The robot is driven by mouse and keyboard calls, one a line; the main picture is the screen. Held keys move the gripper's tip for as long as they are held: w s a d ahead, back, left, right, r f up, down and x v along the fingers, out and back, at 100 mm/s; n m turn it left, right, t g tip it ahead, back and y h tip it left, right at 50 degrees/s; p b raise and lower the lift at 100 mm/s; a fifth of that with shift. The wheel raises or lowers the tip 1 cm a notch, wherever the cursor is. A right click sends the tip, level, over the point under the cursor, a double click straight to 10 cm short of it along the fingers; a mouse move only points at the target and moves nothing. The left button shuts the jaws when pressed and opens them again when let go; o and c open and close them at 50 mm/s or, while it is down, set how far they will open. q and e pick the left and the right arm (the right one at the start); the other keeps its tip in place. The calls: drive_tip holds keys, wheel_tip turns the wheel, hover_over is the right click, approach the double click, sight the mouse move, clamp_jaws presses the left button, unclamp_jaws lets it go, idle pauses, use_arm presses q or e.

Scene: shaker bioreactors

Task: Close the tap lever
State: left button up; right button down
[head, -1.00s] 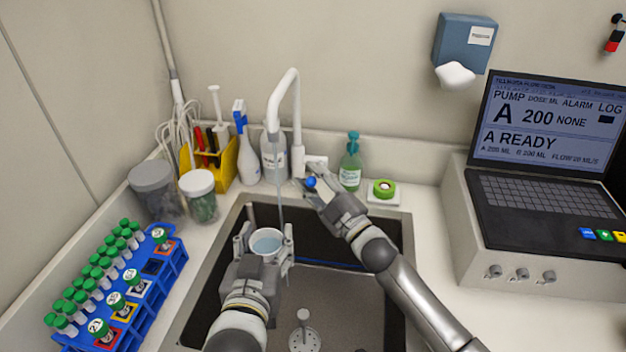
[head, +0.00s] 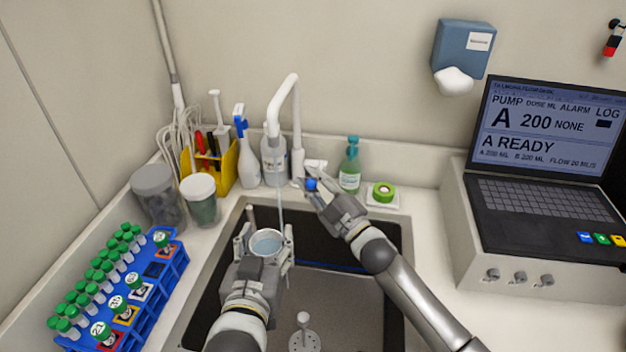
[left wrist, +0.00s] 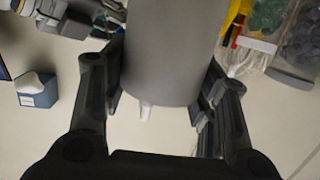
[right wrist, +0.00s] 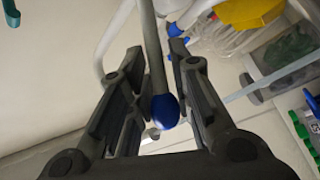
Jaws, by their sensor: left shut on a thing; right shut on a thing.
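The white gooseneck tap (head: 297,135) stands behind the sink. A thin stream of water runs from its spout into a cup (head: 266,234) with water in it. My left gripper (head: 265,240) is shut around the cup and holds it upright over the sink; the cup's grey side fills the middle of the left wrist view (left wrist: 165,55). The tap lever is a grey rod with a blue knob (right wrist: 165,110). My right gripper (head: 312,188) is shut on the lever beside the tap base; the blue knob shows between its fingers in the head view (head: 311,184). The lever's base is partly hidden.
The sink (head: 330,300) lies below both grippers. Bottles and jars (head: 200,203) stand left of the tap. A blue tube rack (head: 165,275) is left of the sink.

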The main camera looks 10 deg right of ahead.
drive_tip(key=shift+w+d+r+m+g+h+p, duration=0.1)
drive_tip(key=shift+w+r+m+h+p, duration=0.1)
drive_tip(key=shift+r+p, duration=0.4)
drive_tip(key=shift+w+d+r+m+g+h+p, duration=0.1)
drive_tip(key=shift+r+m+p, duration=0.15)
drive_tip(key=shift+p, duration=0.65)
drive_tip(key=shift+w+d+r+m+g+h+p, duration=0.15)
drive_tip(key=shift+r+p, duration=0.3)
drive_tip(key=shift+p, duration=0.3)
drive_tip(key=shift+w+p, duration=0.15)
drive_tip(key=shift+p, duration=0.15)
drive_tip(key=c, duration=1.5)
unclamp_jaws()
drive_tip(key=shift+f, duration=0.1)
drive_tip(key=v, duration=1.2)
